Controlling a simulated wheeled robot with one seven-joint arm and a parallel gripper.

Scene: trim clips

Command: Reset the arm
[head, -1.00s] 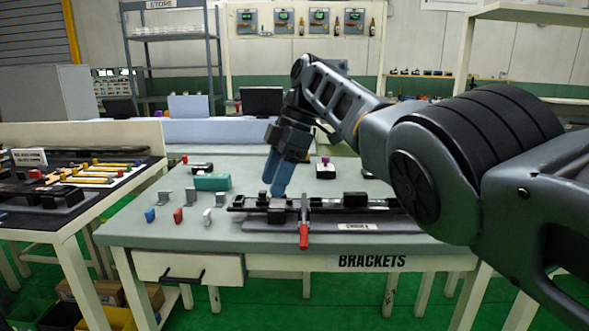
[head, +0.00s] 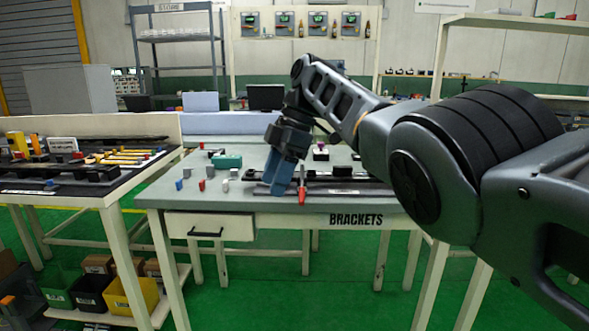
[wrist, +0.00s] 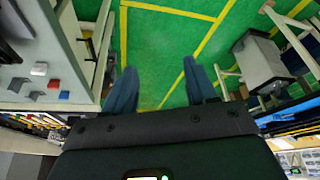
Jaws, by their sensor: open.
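My gripper (head: 280,188) shows in the head view in front of the brackets table (head: 165,193), with its blue fingers pointing down. In the wrist view my gripper (wrist: 165,90) has its two fingers spread wide apart, with only green floor between them. It holds nothing. My arm is bent, reaching from the right side of the head view. Part of the table top behind the fingers is hidden.
The table bears small blue, red and white clips (head: 202,185), a teal block (head: 227,162), a red-handled clamp (head: 302,190) and a dark rail fixture (head: 345,185). A second table (head: 110,198) stands at left, with bins (head: 130,297) below. Green floor (head: 265,280) in front is clear.

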